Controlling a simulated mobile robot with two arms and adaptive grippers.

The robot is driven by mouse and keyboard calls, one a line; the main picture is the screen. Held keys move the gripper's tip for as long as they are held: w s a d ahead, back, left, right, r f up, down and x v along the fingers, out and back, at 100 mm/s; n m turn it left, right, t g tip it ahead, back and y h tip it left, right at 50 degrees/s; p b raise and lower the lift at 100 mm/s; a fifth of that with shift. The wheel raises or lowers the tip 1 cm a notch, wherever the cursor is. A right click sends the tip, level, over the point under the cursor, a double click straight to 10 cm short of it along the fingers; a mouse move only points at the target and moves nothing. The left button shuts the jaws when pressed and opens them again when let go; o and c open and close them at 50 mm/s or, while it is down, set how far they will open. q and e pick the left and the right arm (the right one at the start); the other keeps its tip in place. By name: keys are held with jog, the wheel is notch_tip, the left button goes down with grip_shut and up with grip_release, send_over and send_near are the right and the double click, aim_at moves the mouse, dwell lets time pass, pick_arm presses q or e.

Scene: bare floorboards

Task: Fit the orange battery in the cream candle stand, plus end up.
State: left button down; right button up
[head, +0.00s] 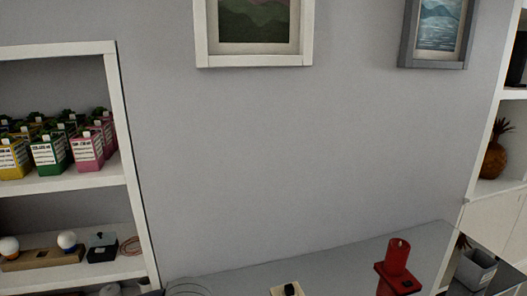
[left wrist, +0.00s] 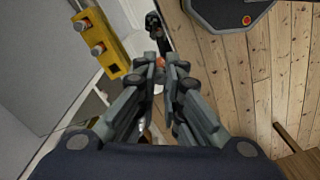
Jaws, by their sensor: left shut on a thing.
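My left gripper (left wrist: 159,65) shows in the left wrist view, its fingers closed together on a small thing. A small orange patch, probably the orange battery (left wrist: 159,61), shows between the fingertips. The fingers hide most of it, and I cannot tell its plus end. In the head view a cream block with a black piece on it, probably the cream candle stand (head: 278,291), is at the bottom edge, mostly cut off. Neither gripper shows in the head view. My right gripper is not seen.
A red candle (head: 397,256) on a red stand (head: 408,285) stands on the grey surface (head: 335,272), right of the cream block. Shelves (head: 130,170) with cartons are at left. The left wrist view shows a yellow block (left wrist: 110,52) with metal pegs and floorboards (left wrist: 235,75).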

pick_arm(q)
jog(key=a+r+m, duration=0.5)
jog(key=a+m, duration=0.3)
jog(key=m, duration=0.7)
jog(key=shift+a+m, duration=0.15)
jog(key=shift+m, duration=0.15)
